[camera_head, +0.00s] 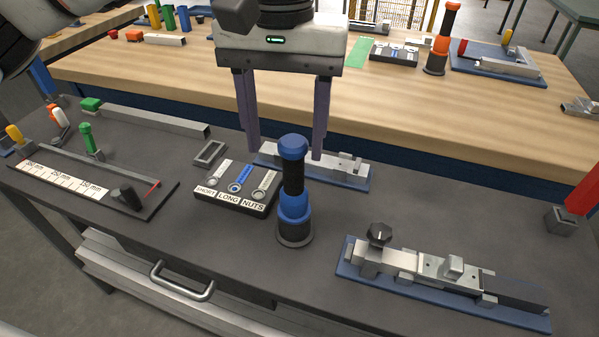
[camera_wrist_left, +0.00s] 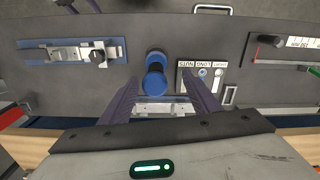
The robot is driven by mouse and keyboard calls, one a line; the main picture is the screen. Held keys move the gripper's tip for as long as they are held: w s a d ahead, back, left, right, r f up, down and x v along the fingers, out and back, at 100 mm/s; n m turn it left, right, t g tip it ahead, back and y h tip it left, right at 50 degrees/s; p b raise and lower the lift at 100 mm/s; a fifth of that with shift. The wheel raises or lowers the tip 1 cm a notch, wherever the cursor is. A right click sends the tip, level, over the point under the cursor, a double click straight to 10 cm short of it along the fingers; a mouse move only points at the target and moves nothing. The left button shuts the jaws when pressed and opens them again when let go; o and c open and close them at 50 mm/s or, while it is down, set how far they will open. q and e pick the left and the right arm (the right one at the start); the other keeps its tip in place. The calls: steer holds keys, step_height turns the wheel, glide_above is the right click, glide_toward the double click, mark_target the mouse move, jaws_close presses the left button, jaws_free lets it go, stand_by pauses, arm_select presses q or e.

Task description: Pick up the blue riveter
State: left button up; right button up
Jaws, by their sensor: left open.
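The blue riveter (camera_head: 293,190) stands upright on the dark workbench, with a blue top, black middle and blue lower collar on a dark base. It also shows from above in the left wrist view (camera_wrist_left: 156,80). My left gripper (camera_head: 285,155) is open, fingers pointing down, behind and above the riveter in the head view. In the left wrist view its two fingers (camera_wrist_left: 160,90) spread to either side of the riveter, with nothing held between them. The riveter appears apart from both fingers. My right gripper is not in view.
A parts tray (camera_head: 234,205) labelled SHORT, LONG, NUTS sits just left of the riveter. A blue-based fixture (camera_head: 440,285) lies to the right, and another (camera_head: 355,180) behind. A measuring board (camera_head: 80,190) is at the left. A drawer handle (camera_head: 180,285) is at the front.

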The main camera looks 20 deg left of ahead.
mark_target(294, 186)
arm_select(q)
steer(key=f, duration=0.4)
steer(key=shift+w+d, duration=0.1)
steer(key=shift+w, duration=0.2)
steer(key=shift+s+f, duration=0.15)
steer(key=shift+f, duration=0.4)
steer(key=shift+w+d+f+p, duration=0.15)
steer(key=shift+f+p, duration=0.1)
steer(key=shift+f, duration=1.1)
steer(key=shift+w+d+f+p, duration=0.1)
steer(key=shift+f+p, duration=0.1)
steer(key=shift+f, duration=1.15)
steer(key=shift+r, duration=0.1)
steer(key=c, duration=1.2)
steer(key=shift+o, duration=0.2)
steer(key=shift+r, duration=5)
